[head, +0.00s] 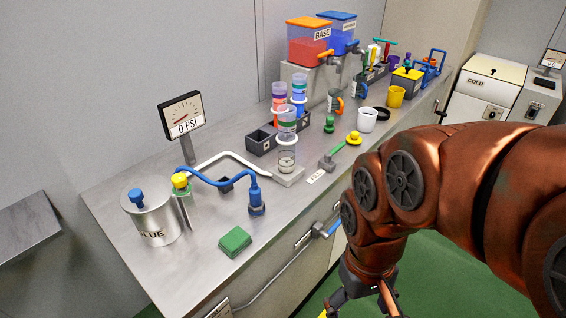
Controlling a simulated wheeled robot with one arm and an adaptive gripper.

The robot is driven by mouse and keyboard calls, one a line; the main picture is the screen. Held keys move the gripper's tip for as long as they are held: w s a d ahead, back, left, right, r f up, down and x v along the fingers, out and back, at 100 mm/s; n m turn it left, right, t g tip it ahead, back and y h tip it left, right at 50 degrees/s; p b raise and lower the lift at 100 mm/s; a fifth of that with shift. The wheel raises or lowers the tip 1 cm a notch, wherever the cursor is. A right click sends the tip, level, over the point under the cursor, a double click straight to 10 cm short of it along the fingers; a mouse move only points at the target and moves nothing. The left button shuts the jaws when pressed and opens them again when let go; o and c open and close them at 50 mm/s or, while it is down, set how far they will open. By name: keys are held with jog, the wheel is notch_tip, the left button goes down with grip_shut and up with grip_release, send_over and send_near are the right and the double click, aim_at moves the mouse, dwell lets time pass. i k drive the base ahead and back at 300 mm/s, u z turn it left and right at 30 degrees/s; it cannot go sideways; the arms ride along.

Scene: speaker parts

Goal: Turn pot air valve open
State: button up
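The steel pot (150,222), marked as glue, stands at the left end of the steel counter with a blue knob (136,196) on its lid. A blue hose (215,182) runs from a yellow-topped green fitting (181,190) beside the pot to a blue nozzle (256,200). A gauge (182,115) behind reads 0 PSI. A blue lever (333,229) sits on a small grey fitting on the counter's front side; which part is the pot's air valve is unclear. My gripper (362,306) hangs at the bottom edge, apart from these things, its fingertips cut off.
A green pad (235,240) lies at the front of the counter (195,270). A clear cylinder stand (287,165), white cup (367,120) and yellow cup (395,96) stand further right. A pipe runs along the front below. My arm covers the right foreground.

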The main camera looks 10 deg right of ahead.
aim_at(327, 235)
jog(key=u, duration=1.85)
jog(key=k, duration=0.85)
jog(key=z, duration=1.15)
jog(key=i, duration=0.5)
jog(key=u, duration=0.05)
